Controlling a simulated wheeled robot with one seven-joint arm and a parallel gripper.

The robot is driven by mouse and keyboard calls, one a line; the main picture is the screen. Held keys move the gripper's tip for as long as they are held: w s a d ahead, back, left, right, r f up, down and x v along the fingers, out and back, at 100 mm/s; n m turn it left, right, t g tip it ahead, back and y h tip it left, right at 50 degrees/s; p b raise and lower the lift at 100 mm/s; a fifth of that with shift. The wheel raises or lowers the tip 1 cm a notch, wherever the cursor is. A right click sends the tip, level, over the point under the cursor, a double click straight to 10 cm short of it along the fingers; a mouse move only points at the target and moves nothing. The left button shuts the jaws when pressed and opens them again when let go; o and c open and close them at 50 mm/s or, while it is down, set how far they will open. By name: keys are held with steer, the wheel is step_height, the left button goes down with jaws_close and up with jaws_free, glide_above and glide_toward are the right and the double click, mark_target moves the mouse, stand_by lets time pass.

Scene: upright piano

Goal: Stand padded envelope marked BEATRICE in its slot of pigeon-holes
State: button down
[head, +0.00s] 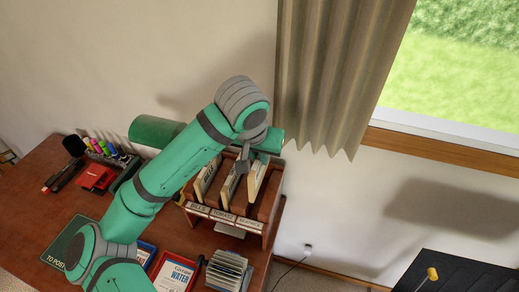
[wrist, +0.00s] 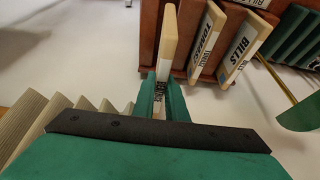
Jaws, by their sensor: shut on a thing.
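The padded envelope marked BEATRICE (wrist: 168,45) is pale and upright, pinched between the fingers of my gripper (wrist: 167,103). Its dark lettering is partly hidden by the fingers. In the head view the envelope (head: 257,181) is at the right-hand end of the wooden pigeon-holes (head: 268,212), over or in the rightmost slot; I cannot tell whether its lower edge touches the floor of the slot. In the wrist view the brown wood of the pigeon-holes (wrist: 149,28) is just beside it. My arm hides part of the rack in the head view.
Envelopes marked TOMASZ (wrist: 206,42) and BILLS (wrist: 245,48) stand in the neighbouring slots, close to my fingers. A WATER booklet (head: 175,274) and a rack of pale cards (head: 228,268) lie in front on the desk. A curtain (head: 335,70) hangs behind.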

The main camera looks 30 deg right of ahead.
mark_target(255, 167)
steer(key=shift+f, duration=4.5)
steer(key=c, duration=1.7)
jaws_free()
steer(key=v, duration=1)
steer(key=shift+s+a+r, duration=0.1)
steer(key=shift+s+r, duration=0.05)
steer(key=shift+r, duration=0.2)
steer(key=shift+s, duration=0.1)
